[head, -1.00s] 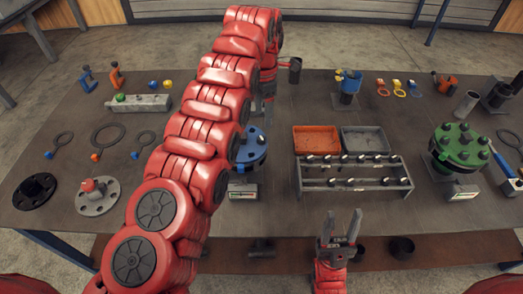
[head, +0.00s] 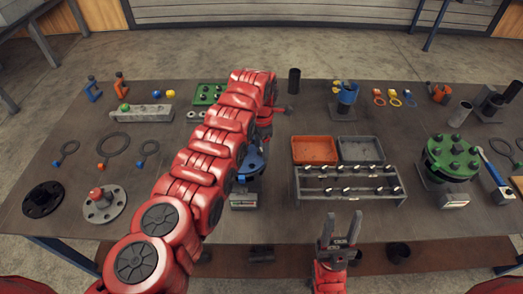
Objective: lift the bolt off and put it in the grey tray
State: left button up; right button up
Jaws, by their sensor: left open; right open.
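The grey tray (head: 361,149) sits on the table beside an orange tray (head: 315,150) and looks empty. A blue flange (head: 252,164) on a stand is partly hidden behind my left arm. A green flange (head: 452,158) at the right carries several dark bolts. I cannot tell which bolt is the task's. My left gripper (head: 264,134) is open above the blue flange, and its fingers are mostly hidden by my own arm. My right gripper (head: 340,230) is open and empty, pointing up in front of the table's near edge.
A rack (head: 348,187) with several bolts stands in front of the trays. A grey flange (head: 102,203) and a black flange (head: 43,199) lie at the left. A black cylinder (head: 294,80) stands at the back.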

aim_at(261, 150)
pick_arm(q)
grip_shut()
jog(key=shift+r, duration=0.1)
dwell(0.4)
jog(key=shift+w+d+r+b, duration=0.1)
jog(key=shift+r+b, duration=0.3)
jog(key=shift+r, duration=0.35)
notch_tip(261, 150, up, 7)
jog(key=shift+b, duration=1.15)
jog(key=shift+r, duration=0.7)
